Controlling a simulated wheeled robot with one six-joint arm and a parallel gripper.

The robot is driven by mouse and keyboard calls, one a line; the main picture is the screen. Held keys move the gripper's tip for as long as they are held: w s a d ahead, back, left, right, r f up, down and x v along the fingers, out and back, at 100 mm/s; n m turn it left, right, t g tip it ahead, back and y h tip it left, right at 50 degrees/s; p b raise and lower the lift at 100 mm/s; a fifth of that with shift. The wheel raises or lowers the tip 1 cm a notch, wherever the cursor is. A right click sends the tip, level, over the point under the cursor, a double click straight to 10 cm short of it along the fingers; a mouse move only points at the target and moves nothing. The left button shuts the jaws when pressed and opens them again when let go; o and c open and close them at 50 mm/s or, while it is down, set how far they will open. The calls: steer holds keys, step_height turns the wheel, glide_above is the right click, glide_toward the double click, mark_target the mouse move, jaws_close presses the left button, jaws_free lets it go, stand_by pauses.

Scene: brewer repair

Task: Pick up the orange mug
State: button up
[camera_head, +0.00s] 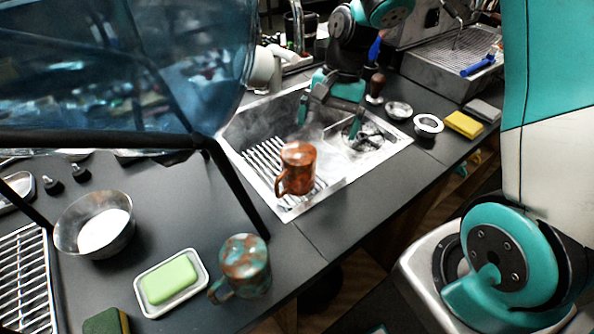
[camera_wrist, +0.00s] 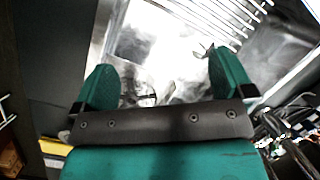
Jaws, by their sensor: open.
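The orange mug (camera_head: 299,167) is at the sink (camera_head: 340,185), over its slatted rack side, with its handle toward the lower left in the head view. My gripper (camera_head: 328,118) is open and empty over the sink, behind and to the right of the mug, and apart from it. In the wrist view, the two teal fingers of my gripper (camera_wrist: 163,78) are spread wide above the blurred metal basin. I cannot make out the mug in the wrist view.
A teal and brown mug (camera_head: 246,266) stands at the counter's front edge, beside a green soap bar (camera_head: 170,281) in a white dish. A metal bowl (camera_head: 72,226) is at left. A yellow sponge (camera_head: 464,124) lies right of the sink. A faucet (camera_head: 298,30) stands behind it.

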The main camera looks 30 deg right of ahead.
mark_target(297, 153)
steer(key=a+m, duration=0.1)
steer(key=a, duration=0.1)
steer(key=s+a+f+m+g+p, duration=0.1)
steer(key=a, duration=0.1)
steer(key=s+a+f+y+p, duration=0.1)
steer(key=a, duration=0.1)
steer(key=shift+s+m, duration=0.2)
steer(key=shift+m, duration=0.2)
steer(key=a, duration=0.1)
steer(key=s+a, duration=0.1)
steer(key=s+a+p, duration=0.1)
steer(key=shift+s+a+f, duration=0.25)
steer(key=shift+a+f, duration=0.05)
steer(key=shift+f, duration=0.25)
steer(key=c, duration=1)
steer(key=shift+r+p, duration=0.2)
steer(key=shift+p, duration=0.1)
